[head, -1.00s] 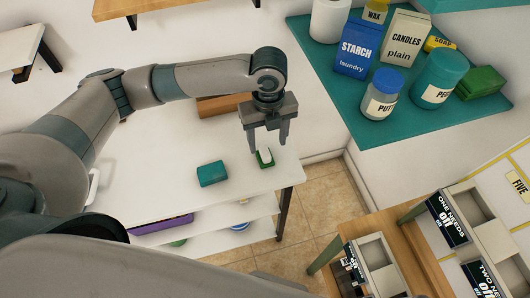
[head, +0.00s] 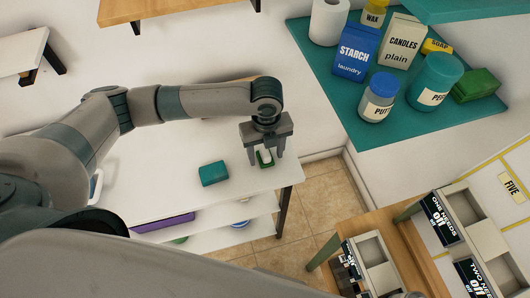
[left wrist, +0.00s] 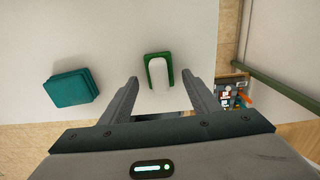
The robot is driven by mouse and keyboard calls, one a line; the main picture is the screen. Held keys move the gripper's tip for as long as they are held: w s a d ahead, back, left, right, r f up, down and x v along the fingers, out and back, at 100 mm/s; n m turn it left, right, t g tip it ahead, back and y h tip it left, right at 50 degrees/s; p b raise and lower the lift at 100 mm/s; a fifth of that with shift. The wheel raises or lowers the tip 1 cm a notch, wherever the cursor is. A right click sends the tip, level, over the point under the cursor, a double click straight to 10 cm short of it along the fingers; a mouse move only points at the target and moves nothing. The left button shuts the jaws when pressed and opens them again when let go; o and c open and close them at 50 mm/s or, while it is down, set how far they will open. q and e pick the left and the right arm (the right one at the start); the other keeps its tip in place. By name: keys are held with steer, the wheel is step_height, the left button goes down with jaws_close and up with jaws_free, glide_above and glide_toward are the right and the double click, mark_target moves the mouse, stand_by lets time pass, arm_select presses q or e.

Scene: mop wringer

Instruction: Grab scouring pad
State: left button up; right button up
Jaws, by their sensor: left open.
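A small green piece with a white top (head: 265,158) lies near the right end of the white table (head: 140,190). In the left wrist view the green piece (left wrist: 147,58) borders a white rounded part. A teal block (head: 213,173) lies to its left on the table, also seen in the left wrist view as a teal block (left wrist: 72,88). I cannot tell for certain which one is the scouring pad. My left gripper (head: 265,155) is open, pointing down above the green-and-white piece, its fingers on either side. My right gripper is not in view.
A teal shelf (head: 375,142) at upper right holds a starch box (head: 356,50), several containers and a green block (head: 475,85). A lower table shelf carries a purple item (head: 163,222). Bins (head: 450,225) stand at lower right.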

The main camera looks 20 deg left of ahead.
mark_target(269, 156)
arm_select(q)
steer(key=shift+f, duration=0.25)
steer(key=c, duration=1.1)
steer(key=shift+c, duration=0.2)
steer(key=shift+r, duration=0.1)
steer(key=shift+r+b, duration=0.35)
steer(key=shift+r, duration=0.1)
steer(key=r, duration=0.1)
steer(key=d+r+b, duration=0.1)
steer(key=r, duration=0.1)
steer(key=shift+s+r, duration=0.15)
steer(key=s+d+r+b, duration=0.2)
steer(key=s+d+r, duration=0.3)
steer(key=d, duration=0.4)
steer(key=shift+d+r+b, duration=0.25)
steer(key=shift+r+b, duration=0.15)
steer(key=shift+r, duration=0.45)
